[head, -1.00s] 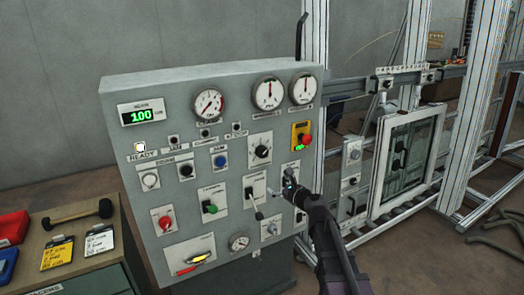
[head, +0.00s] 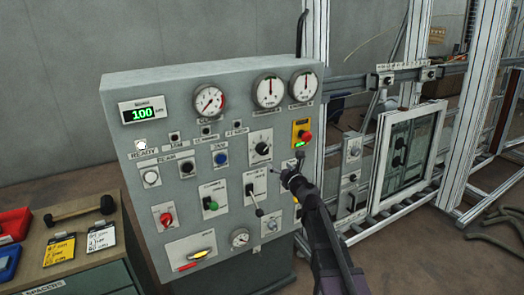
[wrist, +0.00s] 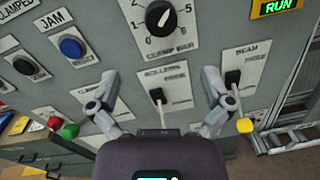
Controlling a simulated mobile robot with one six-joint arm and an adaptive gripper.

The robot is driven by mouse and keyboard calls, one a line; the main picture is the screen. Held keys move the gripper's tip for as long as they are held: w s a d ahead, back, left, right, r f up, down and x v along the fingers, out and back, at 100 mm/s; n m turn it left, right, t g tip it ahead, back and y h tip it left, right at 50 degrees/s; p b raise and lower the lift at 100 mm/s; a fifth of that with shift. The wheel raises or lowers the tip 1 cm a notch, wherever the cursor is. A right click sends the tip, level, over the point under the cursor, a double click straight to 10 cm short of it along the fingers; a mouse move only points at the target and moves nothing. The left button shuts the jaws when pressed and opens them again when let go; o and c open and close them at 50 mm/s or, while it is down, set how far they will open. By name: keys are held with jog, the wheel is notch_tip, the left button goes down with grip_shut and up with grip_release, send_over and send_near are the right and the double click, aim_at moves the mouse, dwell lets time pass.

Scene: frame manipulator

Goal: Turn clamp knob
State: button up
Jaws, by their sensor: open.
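The clamp knob is a round black dial with a white pointer mark. It shows at the top of the wrist view (wrist: 160,17), on a white plate marked 0 to 6 with "CLAMP BAR" below. The pointer tilts to the upper right. The knob also shows in the head view (head: 262,149), on the upper right of the grey panel (head: 130,88). My gripper is open and empty, its fingers spread wide in the wrist view (wrist: 160,78), below the knob and apart from it. In the head view my gripper (head: 287,171) is right of and below the knob.
The rollers lever (wrist: 157,95) stands between my fingers in the wrist view, below the knob. The beam lever (wrist: 232,80) is close to the right finger. A blue jam button (wrist: 71,46) is at left. A red emergency button (head: 305,137) sits right of the knob.

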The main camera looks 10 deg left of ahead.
aim_at(263, 150)
jog(key=x, duration=1.3)
jog(key=shift+a, duration=0.1)
jog(key=c, duration=1.1)
jog(key=shift+o, duration=0.2)
jog(key=shift+a+r, duration=0.1)
jog(key=shift+a, duration=0.2)
jog(key=shift+d, duration=0.2)
